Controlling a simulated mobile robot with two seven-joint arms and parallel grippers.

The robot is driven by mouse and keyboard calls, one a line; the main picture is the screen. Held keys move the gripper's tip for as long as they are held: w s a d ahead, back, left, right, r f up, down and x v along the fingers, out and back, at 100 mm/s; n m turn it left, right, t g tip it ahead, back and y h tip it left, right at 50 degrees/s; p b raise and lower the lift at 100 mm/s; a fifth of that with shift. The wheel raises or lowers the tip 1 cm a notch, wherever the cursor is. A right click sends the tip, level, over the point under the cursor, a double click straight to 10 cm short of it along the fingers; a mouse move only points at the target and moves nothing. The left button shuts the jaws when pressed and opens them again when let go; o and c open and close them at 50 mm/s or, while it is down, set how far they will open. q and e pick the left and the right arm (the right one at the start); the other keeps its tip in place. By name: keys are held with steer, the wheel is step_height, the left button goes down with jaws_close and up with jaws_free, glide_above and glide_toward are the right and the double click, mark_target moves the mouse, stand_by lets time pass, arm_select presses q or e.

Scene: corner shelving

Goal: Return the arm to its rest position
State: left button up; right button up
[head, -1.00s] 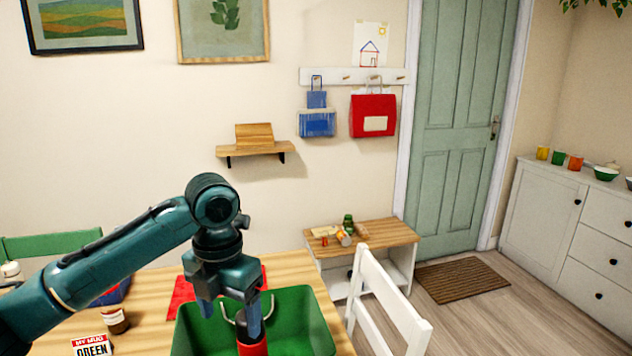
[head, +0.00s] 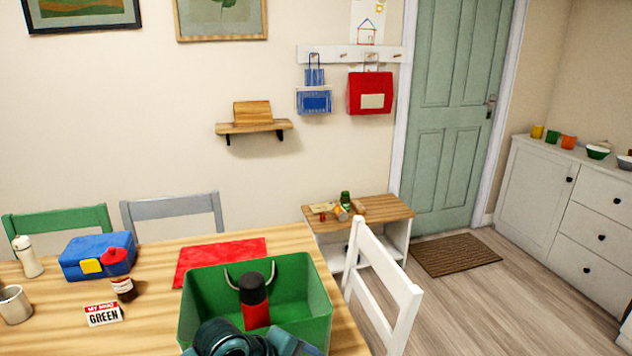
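A red bottle with a black cap (head: 256,303) stands upright inside the green bin (head: 318,312) at the front of the wooden table. No gripper is seen around the bottle. Part of my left arm (head: 228,340) shows at the bottom edge, in front of the bin and overlapping its near side. It is cut off by the picture, and its fingers cannot be made out. My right gripper is not in view.
A white chair (head: 385,290) stands close at right.

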arm_select(q)
steer(key=s+a+f+n+t+y, duration=0.1)
steer(key=s+a+f+n+t, duration=0.1)
steer(key=s+n, duration=0.3)
steer(key=s+a+f+n+t+y, duration=0.1)
steer(key=s+a+f+n, duration=0.3)
steer(key=n, duration=0.6)
steer(key=s+a+f+n+t+y, duration=0.1)
steer(key=s+a+f+n+t, duration=0.3)
steer(key=s+a+n, duration=0.1)
steer(key=s+n, duration=0.1)
steer(key=n, duration=0.1)
steer(key=shift+a+n, duration=0.25)
steer(key=shift+n, duration=0.05)
steer(key=shift+s, duration=0.1)
